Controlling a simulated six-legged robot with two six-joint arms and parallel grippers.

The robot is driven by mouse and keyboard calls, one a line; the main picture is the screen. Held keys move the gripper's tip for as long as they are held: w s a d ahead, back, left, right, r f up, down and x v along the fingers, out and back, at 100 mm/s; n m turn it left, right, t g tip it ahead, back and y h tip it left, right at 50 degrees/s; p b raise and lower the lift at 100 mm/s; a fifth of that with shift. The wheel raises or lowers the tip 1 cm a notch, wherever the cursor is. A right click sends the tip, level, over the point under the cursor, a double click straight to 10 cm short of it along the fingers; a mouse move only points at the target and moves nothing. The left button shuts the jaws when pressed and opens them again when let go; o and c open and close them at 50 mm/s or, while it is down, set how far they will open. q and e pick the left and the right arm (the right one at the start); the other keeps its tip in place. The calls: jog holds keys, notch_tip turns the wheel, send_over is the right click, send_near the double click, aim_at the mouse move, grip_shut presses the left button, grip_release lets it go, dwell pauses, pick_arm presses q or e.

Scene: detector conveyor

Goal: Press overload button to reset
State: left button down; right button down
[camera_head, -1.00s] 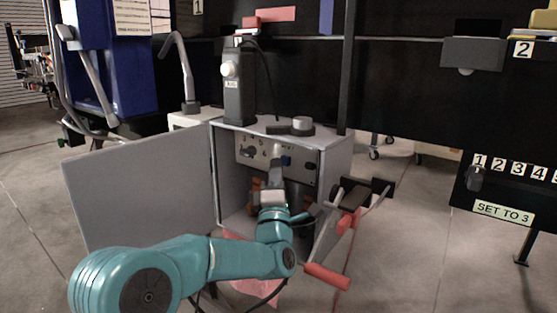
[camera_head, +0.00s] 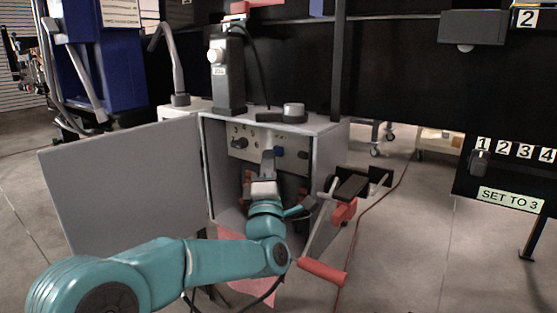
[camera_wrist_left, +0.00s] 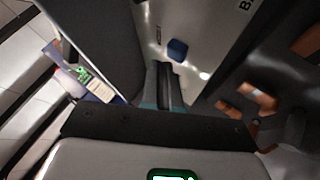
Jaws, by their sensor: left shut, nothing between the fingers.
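A blue button (camera_head: 280,152) sits on the light control panel (camera_head: 240,147) inside the open grey box (camera_head: 327,150). My left gripper (camera_head: 268,156) is shut and empty, reaching into the box with its tips pointing up at the panel, just left of the blue button. In the left wrist view the blue button (camera_wrist_left: 177,50) shows just beyond and slightly right of the shut fingertips (camera_wrist_left: 164,68). A gap seems to remain between them, though its depth is hard to judge. The button's label is not readable. My right gripper is not in view.
The box's grey door (camera_head: 125,185) stands open at the left. A lever with a red grip (camera_head: 323,272) sticks out at the right front. A dial (camera_head: 240,143) is left on the panel, and orange-brown parts (camera_wrist_left: 258,98) lie lower in the box.

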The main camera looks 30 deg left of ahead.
pick_arm(q)
jog(key=s, duration=0.1)
jog(key=s+b, duration=0.2)
jog(key=shift+s+a, duration=0.3)
jog(key=shift+s, duration=0.05)
jog(key=shift+r, duration=0.1)
dwell(0.5)
